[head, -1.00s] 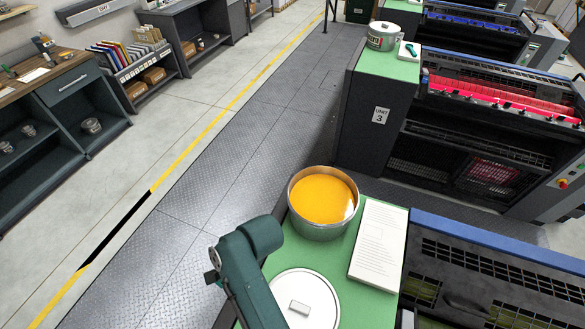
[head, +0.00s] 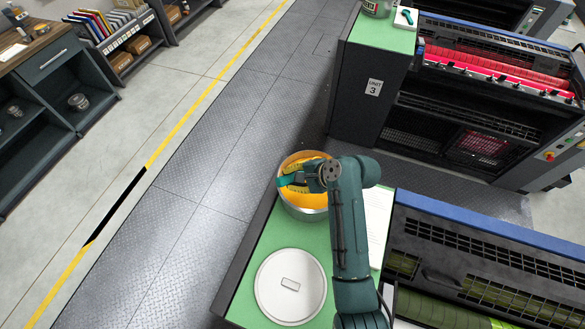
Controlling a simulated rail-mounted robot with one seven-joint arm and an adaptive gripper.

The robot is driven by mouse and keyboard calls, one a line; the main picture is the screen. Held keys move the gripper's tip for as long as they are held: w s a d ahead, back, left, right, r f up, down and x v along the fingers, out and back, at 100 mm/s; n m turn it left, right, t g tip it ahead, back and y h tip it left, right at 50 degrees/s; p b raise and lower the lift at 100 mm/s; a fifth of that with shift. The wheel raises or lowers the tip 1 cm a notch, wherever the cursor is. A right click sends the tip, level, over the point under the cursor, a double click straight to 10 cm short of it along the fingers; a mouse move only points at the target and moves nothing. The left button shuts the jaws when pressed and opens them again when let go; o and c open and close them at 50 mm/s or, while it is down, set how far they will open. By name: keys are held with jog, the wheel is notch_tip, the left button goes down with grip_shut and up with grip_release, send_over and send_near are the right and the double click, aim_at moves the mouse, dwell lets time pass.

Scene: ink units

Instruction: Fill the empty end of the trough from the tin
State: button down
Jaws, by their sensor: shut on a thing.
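The tin (head: 305,212) is an open round metal can of yellow-orange ink, standing on the green top (head: 240,285) of the near unit. My gripper (head: 305,180) is over the tin's mouth, shut on a teal-handled tool (head: 288,181). The tool's far end is not clear, and I cannot tell whether it touches the ink. My arm hides the tin's right part. The near unit (head: 470,255) shows dark grilles and a yellow-green roller at lower right. I cannot make out its trough or the empty end.
A round white lid (head: 290,287) lies on the green top in front of the tin. A white sheet (head: 379,220) lies right of the tin, partly behind my arm. Unit 3 (head: 365,110) with red rollers stands beyond. The floor at left is clear up to the shelves (head: 60,90).

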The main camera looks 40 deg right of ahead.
notch_tip(320, 180, down, 8)
jog(key=d+b, duration=0.2)
jog(key=b, duration=0.3)
jog(key=shift+d+r, duration=0.25)
jog(key=shift+d, duration=0.1)
jog(key=shift+r, duration=0.1)
notch_tip(320, 180, up, 6)
jog(key=p, duration=0.5)
jog(key=shift+f, duration=0.25)
jog(key=shift+r, duration=2.2)
